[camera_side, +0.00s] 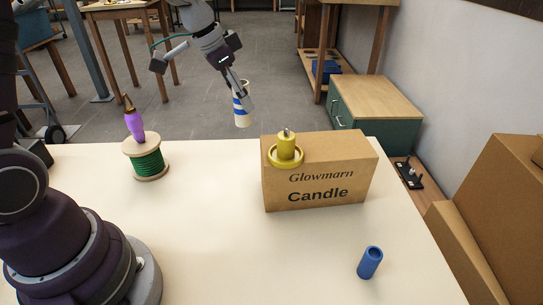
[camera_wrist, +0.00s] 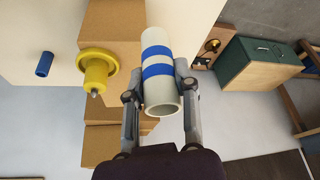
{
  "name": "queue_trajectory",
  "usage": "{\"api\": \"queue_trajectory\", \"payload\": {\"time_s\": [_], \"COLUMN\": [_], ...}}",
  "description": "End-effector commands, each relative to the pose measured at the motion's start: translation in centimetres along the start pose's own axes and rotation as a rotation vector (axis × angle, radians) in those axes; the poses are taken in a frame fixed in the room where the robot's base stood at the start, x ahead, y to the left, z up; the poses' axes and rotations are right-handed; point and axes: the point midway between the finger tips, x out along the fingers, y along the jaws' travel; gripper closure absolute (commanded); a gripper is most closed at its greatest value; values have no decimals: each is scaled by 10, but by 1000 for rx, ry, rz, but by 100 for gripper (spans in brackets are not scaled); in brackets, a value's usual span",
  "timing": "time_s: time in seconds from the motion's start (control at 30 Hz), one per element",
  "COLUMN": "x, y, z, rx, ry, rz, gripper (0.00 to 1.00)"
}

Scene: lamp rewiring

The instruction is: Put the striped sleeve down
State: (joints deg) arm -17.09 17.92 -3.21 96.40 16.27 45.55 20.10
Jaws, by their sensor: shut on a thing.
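The striped sleeve (camera_side: 241,104) is a white tube with blue bands. My gripper (camera_side: 243,92) is shut on it and holds it in the air, nearly upright, past the table's far edge in the side view. In the wrist view the sleeve (camera_wrist: 158,75) sits between the two fingers of my gripper (camera_wrist: 158,85), its open end toward the camera. Part of the sleeve is hidden behind a finger in the side view.
A yellow flanged piece (camera_side: 286,152) stands on the Glowmarn Candle box (camera_side: 320,185). A green wire spool (camera_side: 147,160) with a purple-handled tool (camera_side: 135,124) on it stands left. A blue tube (camera_side: 370,262) stands front right. The table's middle (camera_side: 215,220) is clear.

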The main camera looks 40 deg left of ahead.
Motion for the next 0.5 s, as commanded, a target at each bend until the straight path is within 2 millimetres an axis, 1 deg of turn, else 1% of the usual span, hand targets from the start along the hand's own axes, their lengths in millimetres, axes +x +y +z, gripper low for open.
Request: {"api": "queue_trajectory", "payload": {"time_s": [0.03, 0.17, 0.2, 0.3, 0.4, 0.5], "x": [-1, -4, -6, -12, -19, -26], "y": [16, 60, 74, 106, 135, 156], "z": [2, 10, 14, 26, 41, 56], "rx": [102, 417, 518, 769, 1007, 1206], "ry": [0, 0, 1, 1, 1, 0], "rz": [43, 174, 216, 320, 418, 502], "gripper": [88, 88, 88, 88, 88, 88]}}
